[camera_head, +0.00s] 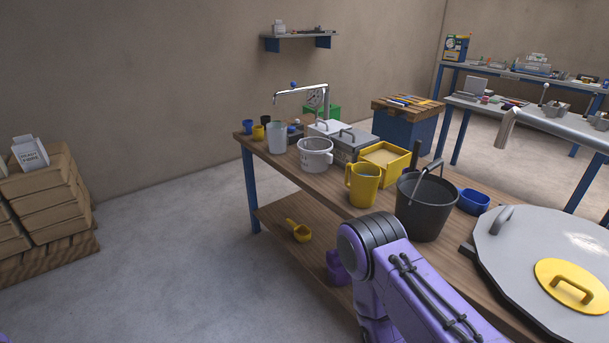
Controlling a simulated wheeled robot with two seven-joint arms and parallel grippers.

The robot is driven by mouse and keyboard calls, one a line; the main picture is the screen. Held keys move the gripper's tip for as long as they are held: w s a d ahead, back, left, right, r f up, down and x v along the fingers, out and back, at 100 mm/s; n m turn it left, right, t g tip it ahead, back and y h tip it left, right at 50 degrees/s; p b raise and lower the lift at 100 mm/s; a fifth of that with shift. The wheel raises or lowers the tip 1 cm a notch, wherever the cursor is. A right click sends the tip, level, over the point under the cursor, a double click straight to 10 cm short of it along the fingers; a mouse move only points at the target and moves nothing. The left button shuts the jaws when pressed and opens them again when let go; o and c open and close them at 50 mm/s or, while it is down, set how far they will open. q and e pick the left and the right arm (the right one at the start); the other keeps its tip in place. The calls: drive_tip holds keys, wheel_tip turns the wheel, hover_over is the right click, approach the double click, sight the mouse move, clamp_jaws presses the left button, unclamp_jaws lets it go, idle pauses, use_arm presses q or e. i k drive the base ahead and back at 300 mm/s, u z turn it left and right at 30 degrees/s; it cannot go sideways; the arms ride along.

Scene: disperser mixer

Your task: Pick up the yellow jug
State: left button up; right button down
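The yellow jug (363,184) stands upright on the wooden workbench (330,192), near its front edge. Its handle is on the left side. A purple arm link of mine rises from the lower right in front of the bench, below the jug and apart from it in the picture. No gripper fingers show clearly. A purple piece at the lower shelf, left of the arm, may be part of my arm; I cannot tell.
A black bucket (426,208) stands right of the jug, a yellow box (384,160) behind it, a white pot (315,154) to its left. A large grey lid (510,250) covers the bench's right end. A yellow scoop (300,232) lies on the lower shelf.

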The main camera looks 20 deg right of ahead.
sight(359, 183)
drive_tip(key=u, duration=0.2)
drive_tip(key=i, duration=0.95)
drive_tip(key=z, duration=0.4)
drive_tip(key=i, duration=0.7)
drive_tip(key=z, duration=0.7)
